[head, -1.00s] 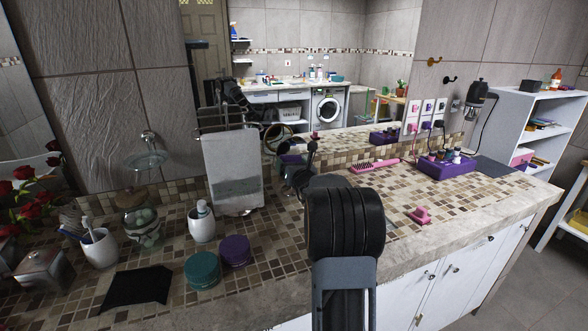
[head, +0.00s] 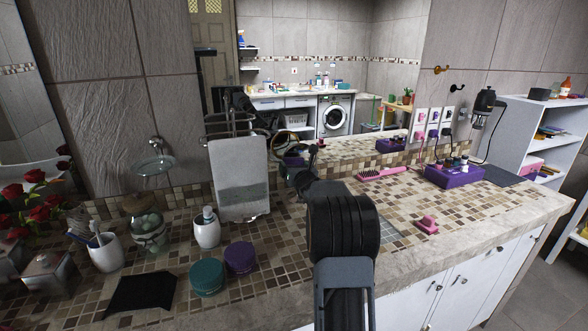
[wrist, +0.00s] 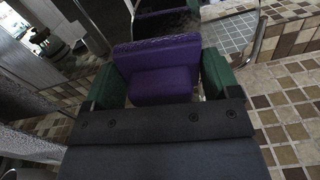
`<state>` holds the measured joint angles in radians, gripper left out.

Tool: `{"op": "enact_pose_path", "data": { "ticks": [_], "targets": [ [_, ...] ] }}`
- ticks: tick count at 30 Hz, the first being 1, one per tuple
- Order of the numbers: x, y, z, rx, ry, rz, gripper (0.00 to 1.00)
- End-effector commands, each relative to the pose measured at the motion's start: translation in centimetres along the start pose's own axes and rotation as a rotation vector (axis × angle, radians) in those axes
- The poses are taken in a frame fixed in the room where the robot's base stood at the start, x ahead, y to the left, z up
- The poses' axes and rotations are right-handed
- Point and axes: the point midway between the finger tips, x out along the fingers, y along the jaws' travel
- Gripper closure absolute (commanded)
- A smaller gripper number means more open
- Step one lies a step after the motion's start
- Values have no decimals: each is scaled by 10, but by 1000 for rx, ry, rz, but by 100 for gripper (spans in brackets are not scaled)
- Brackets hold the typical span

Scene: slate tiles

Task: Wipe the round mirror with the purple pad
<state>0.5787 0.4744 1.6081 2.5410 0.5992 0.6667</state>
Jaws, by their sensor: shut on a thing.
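My gripper (wrist: 165,86) is shut on the purple pad (wrist: 160,68), with a green finger on each side of it in the wrist view. The pad has a wide upright face and a thicker block behind it. Just beyond it in the wrist view is the round mirror (wrist: 228,33), only partly in view, with a curved shiny rim and a purple reflection. I cannot tell whether the pad touches the glass.
A towel on a stand (head: 240,178) is left of my arm. A white dispenser (head: 206,230), teal tin (head: 206,278), purple tin (head: 240,258) and black cloth (head: 140,292) are nearer. To the right are a pink object (head: 426,225), pink brush (head: 383,173) and purple box (head: 453,175).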

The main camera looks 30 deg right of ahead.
Motion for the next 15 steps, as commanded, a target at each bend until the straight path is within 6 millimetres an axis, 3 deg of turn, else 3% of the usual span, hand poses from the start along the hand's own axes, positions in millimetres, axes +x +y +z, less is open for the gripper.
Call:
{"op": "enact_pose_path", "data": {
  "ticks": [15],
  "targets": [
    [5,0,0,0,0,0,45]
  ]
}}
